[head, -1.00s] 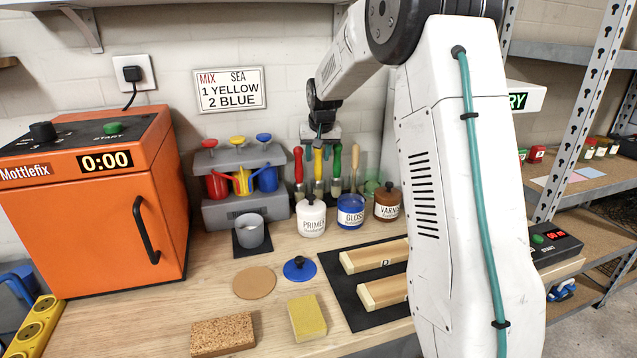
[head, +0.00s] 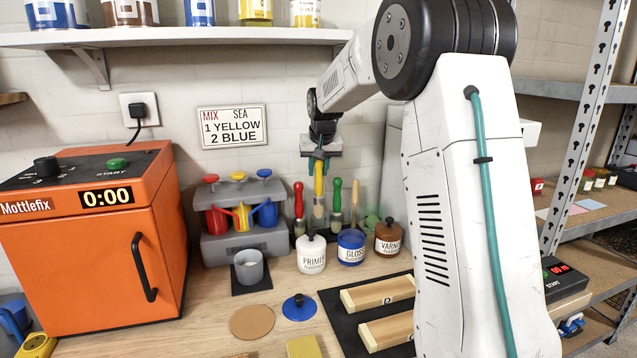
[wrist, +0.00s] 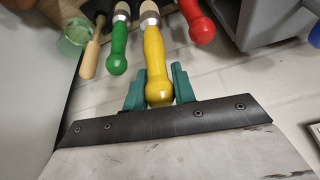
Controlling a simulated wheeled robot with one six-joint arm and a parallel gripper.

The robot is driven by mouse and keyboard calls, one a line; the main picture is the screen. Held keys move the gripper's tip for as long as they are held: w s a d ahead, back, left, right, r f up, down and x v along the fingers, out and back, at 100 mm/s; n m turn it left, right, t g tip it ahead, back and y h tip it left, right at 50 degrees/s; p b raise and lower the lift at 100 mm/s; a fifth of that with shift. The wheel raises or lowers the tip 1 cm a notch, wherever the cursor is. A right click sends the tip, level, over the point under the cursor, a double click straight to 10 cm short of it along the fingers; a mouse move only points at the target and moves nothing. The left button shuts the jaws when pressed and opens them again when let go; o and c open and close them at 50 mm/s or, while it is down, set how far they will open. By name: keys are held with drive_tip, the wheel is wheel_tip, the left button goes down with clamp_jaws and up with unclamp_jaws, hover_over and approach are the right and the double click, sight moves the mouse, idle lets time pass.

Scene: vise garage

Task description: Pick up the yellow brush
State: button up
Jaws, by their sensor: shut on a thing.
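The yellow brush (head: 319,182) stands upright among other brushes on the bench against the back wall. My gripper (head: 319,165) comes down from above, shut on the top end of its handle. In the wrist view my gripper (wrist: 158,88) has one teal finger on each side of the yellow handle (wrist: 155,62). The yellow brush sits higher than its neighbours.
A primer jar (head: 312,255), a gloss jar (head: 351,248) and a varnish jar (head: 388,238) stand in front of the brushes. The grey pump dispenser (head: 240,190) is to the left. A shelf with cans (head: 250,38) hangs above. A wooden-handled tool (head: 355,195) stands right.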

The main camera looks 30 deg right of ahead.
drive_tip(key=s+a, duration=0.2)
drive_tip(key=s, duration=0.7)
drive_tip(key=s+a, duration=0.3)
drive_tip(key=s, duration=0.7)
drive_tip(key=shift+a+r, duration=0.15)
drive_tip(key=shift+a, duration=0.05)
